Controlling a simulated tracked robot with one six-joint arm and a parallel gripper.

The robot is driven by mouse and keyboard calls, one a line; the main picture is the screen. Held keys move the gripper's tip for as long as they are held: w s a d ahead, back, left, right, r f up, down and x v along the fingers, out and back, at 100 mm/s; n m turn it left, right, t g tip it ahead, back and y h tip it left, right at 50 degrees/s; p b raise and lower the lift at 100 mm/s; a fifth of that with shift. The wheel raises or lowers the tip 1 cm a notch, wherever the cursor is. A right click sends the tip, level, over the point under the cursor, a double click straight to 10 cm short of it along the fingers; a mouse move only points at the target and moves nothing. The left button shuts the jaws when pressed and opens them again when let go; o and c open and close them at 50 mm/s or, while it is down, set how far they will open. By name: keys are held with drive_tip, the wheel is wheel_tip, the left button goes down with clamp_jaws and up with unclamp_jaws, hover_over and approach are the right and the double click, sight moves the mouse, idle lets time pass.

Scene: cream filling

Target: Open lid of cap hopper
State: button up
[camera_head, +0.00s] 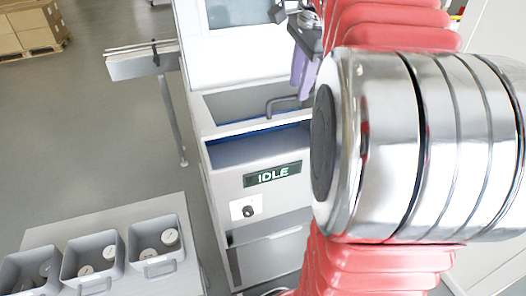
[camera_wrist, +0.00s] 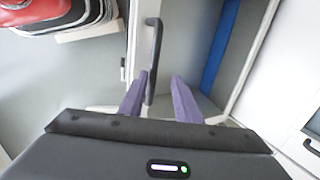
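The hopper (camera_head: 225,131) is a pale box on top of the machine, with blue showing inside its rim. A grey panel that looks like its lid (camera_head: 235,103) carries a dark bar handle (camera_head: 281,101). I cannot tell whether this lid is fully closed. My gripper (camera_head: 300,78) has purple fingers just above the handle. In the wrist view the fingers (camera_wrist: 161,77) are apart, with the handle (camera_wrist: 154,50) running between them, closer to the left finger. Contact with the handle cannot be made out. My shiny arm hides the hopper's right side in the head view.
The machine front has an IDLE display (camera_head: 272,175) and a dark knob (camera_head: 249,211). Grey bins (camera_head: 94,281) with round caps stand on a table at lower left. A narrow chute (camera_head: 142,67) stands left of the machine. Boxes (camera_head: 28,25) are far back; the floor between is clear.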

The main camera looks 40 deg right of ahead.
sight(304, 115)
drive_tip(key=s+f, duration=0.1)
drive_tip(key=f, duration=0.2)
drive_tip(key=s+f, duration=0.1)
drive_tip(key=f, duration=0.2)
drive_tip(key=s+a+f, duration=0.1)
drive_tip(key=f, duration=0.2)
drive_tip(key=shift+f, duration=0.25)
wheel_tip(304, 115, up, 14)
drive_tip(key=s, duration=0.3)
drive_tip(key=f+n, duration=0.2)
drive_tip(key=w+a+f+n, duration=0.1)
drive_tip(key=f+n, duration=0.2)
drive_tip(key=a+f+n+h, duration=0.1)
drive_tip(key=f+n, duration=0.1)
drive_tip(key=shift+w+a+f+n+t, duration=0.15)
drive_tip(key=shift+w+f+n+t, duration=0.15)
drive_tip(key=shift+t, duration=0.1)
drive_tip(key=s+a+f+n+t, duration=0.1)
drive_tip(key=a+f+n, duration=0.6)
drive_tip(key=a, duration=0.4)
drive_tip(key=shift+s+a+n, duration=0.15)
drive_tip(key=shift+a+n, duration=0.1)
drive_tip(key=shift+n, duration=0.05)
drive_tip(key=shift+f, duration=0.1)
